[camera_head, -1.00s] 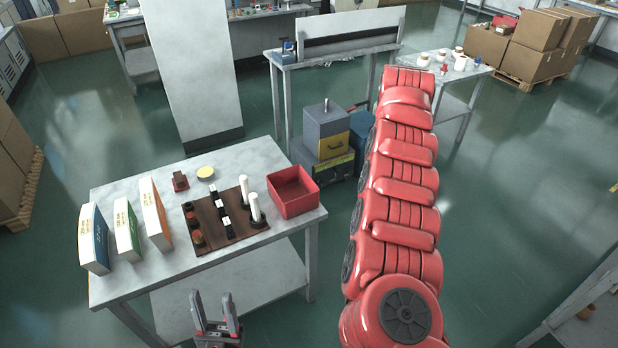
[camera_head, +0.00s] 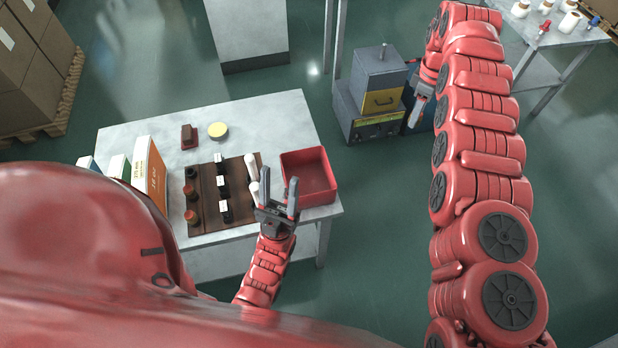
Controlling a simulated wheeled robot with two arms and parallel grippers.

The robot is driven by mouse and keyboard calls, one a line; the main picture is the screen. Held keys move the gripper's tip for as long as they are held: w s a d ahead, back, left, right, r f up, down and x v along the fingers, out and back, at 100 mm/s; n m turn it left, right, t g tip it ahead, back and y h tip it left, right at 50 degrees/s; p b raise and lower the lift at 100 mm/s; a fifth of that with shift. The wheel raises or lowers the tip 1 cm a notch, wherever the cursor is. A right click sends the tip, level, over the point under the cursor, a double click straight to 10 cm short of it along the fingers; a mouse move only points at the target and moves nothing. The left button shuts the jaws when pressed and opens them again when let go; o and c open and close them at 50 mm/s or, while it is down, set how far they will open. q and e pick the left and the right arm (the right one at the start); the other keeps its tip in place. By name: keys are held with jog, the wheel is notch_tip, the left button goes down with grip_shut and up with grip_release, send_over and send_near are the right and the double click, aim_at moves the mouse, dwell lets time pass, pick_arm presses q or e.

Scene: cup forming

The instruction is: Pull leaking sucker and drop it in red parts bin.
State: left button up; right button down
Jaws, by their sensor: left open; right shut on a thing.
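The red parts bin (camera_head: 330,193) stands at the right edge of the near table, and its visible inside looks empty. My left gripper (camera_head: 276,192) is open, fingers pointing up the picture, just left of the bin and in front of part of its left side. My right gripper (camera_head: 417,110) is at the upper right, beside a grey machine with a yellow front panel (camera_head: 380,104). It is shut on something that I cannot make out. I cannot pick out the leaking sucker for certain.
A brown board (camera_head: 207,210) on the table (camera_head: 252,112) holds dark and orange-topped pieces and white cylinders. A yellow-topped round tin (camera_head: 217,130), a small dark red block (camera_head: 188,137) and upright boxes (camera_head: 152,176) stand around it. Floor is clear between table and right arm.

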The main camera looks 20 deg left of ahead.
jog(key=s+a+f+n+p, duration=0.2)
jog(key=s+a+f+n, duration=0.2)
jog(key=a+n, duration=0.3)
jog(key=s+a+f+n+p, duration=0.1)
jog(key=s+a+f+n, duration=0.25)
jog(key=a+n, duration=0.45)
jog(key=s+a+f+n+p, duration=0.2)
jog(key=s+a+f+n, duration=0.1)
jog(key=s+a+n, duration=0.3)
notch_tip(320, 180, down, 6)
jog(key=a+n+b, duration=0.1)
jog(key=n+b, duration=0.1)
jog(key=b, duration=0.2)
jog(key=shift+w+a+f+b, duration=0.25)
jog(key=shift+w+b, duration=0.15)
dwell(0.5)
